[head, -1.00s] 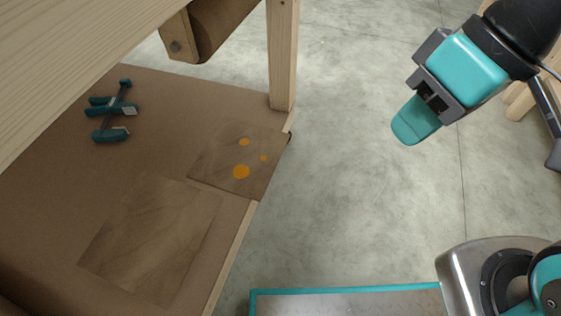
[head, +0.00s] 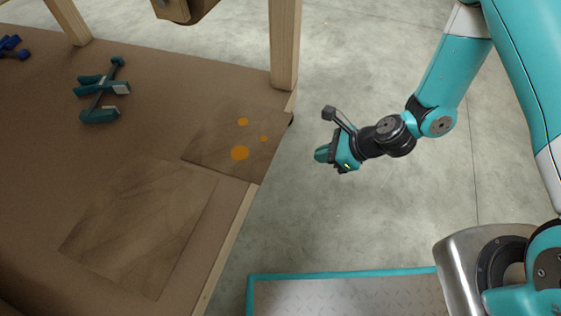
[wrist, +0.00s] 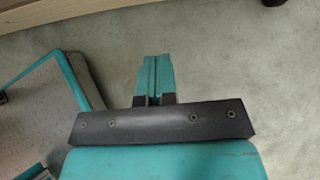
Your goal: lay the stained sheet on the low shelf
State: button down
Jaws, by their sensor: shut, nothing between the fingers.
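The stained sheet (head: 215,140) is a thin brown square with several orange spots. In the head view it lies flat on the low shelf (head: 150,75), at the edge beside the wooden leg, with its right corner reaching the shelf's edge. My gripper (head: 322,155) is shut and empty, to the right of the sheet and apart from it, over the bare floor. The wrist view shows the shut teal fingers (wrist: 155,72) over the floor. The sheet does not show in the wrist view.
A second, unstained brown sheet (head: 140,225) lies on the shelf nearer the front. A teal clamp (head: 100,95) lies farther back, and a blue tool (head: 12,47) at the far left. A wooden leg (head: 284,45) rises beside the stained sheet. The floor (head: 390,220) right of the shelf is clear.

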jog(key=a+r+b+x, duration=0.1)
jog(key=b+x, duration=0.6)
jog(key=x, duration=0.6)
jog(key=shift+w+a+r+m+b, duration=0.15)
jog(key=shift+w+a+m+b, duration=0.1)
jog(key=shift+w+m+b, duration=0.1)
